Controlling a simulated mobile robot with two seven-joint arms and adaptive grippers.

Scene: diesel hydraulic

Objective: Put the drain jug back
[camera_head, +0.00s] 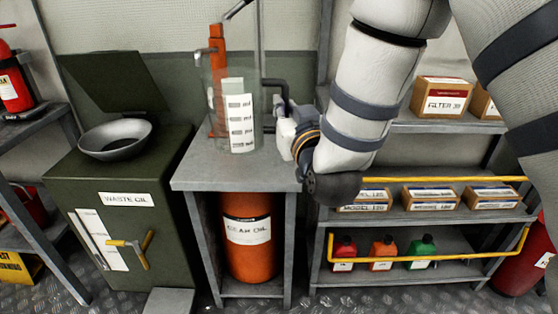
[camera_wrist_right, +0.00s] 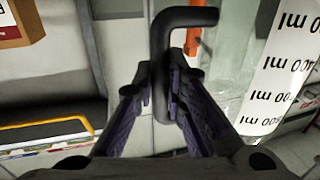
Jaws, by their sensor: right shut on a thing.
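The drain jug (camera_head: 237,120) is a clear vessel with a white ml scale label and a dark handle. It stands upright at the grey stand's top (camera_head: 200,172); I cannot tell whether its base touches the surface. My right gripper (camera_head: 281,108) is shut on the jug's handle from the right. In the right wrist view the dark bent handle (camera_wrist_right: 163,60) passes between the purple finger pads (camera_wrist_right: 157,105), with the jug wall and label (camera_wrist_right: 283,75) to the right. My left gripper is not in view.
An orange pump post (camera_head: 217,45) rises behind the jug. Left is a green waste oil cabinet (camera_head: 160,180) with a funnel bowl (camera_head: 115,138) and raised lid. Right are shelves (camera_head: 450,214) with boxes, small jugs and yellow rails.

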